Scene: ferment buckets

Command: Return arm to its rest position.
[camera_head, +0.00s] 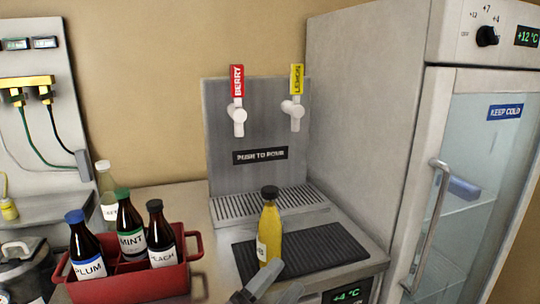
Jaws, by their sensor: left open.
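My left gripper (286,276) shows at the bottom edge of the head view, with its two fingers apart and nothing visible between them. It is just in front of the yellow bottle (270,232), and one fingertip overlaps the bottle's lower right edge in the picture. I cannot tell whether they touch. The bottle has a black cap and stands upright at the left part of the dark ribbed mat (325,252). The rest of my left arm is out of frame. My right gripper is not in view.
A red crate (130,287) at the lower left holds bottles labelled PLUM, MINT and another. A clear bottle (107,188) stands behind it. A dispenser with BERRY and LEMON taps (262,132) stands at the back. A glass-door fridge (470,180) bounds the right.

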